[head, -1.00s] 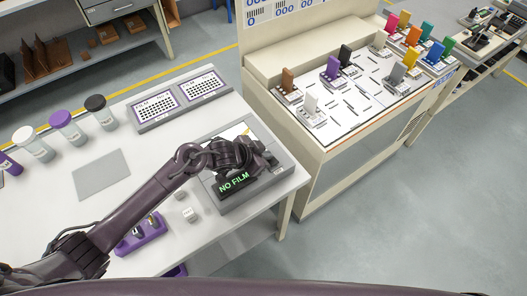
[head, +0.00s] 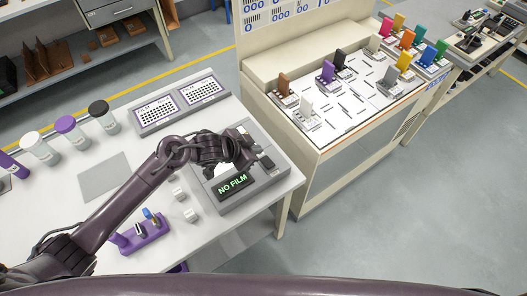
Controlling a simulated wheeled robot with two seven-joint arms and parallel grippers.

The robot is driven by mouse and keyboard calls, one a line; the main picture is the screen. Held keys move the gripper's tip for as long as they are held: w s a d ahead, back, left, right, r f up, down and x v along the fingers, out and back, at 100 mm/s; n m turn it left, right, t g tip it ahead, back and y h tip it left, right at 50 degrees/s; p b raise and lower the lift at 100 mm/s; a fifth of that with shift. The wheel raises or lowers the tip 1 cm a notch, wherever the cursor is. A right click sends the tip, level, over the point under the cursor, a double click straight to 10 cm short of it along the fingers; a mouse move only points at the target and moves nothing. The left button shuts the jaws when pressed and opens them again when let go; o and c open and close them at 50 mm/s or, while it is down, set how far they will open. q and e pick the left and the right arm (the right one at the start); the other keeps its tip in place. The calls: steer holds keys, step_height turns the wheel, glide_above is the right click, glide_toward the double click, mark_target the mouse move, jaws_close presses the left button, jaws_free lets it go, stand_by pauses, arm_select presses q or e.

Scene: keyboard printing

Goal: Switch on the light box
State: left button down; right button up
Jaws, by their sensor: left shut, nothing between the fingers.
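The light box appears to be the grey device (head: 262,182) at the right end of the white table, with a dark display reading "NO FILM" in green (head: 232,185). My left arm reaches over it from the left. My left gripper (head: 243,154) is over the upper middle of the device, shut and empty, and hides much of its top. A small dark block (head: 267,162) shows on the device's right side. I cannot tell whether the gripper touches the device. My right gripper is out of view.
Two small white cubes (head: 190,215) and a purple holder (head: 143,235) stand left of the device. A beige bench (head: 320,165) stands to the right.

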arm_select(q)
steer(key=w+a+v, duration=0.1)
steer(key=v, duration=0.5)
steer(key=shift+a+b, duration=0.25)
steer(key=shift+b, duration=0.05)
steer(key=shift+r, duration=0.15)
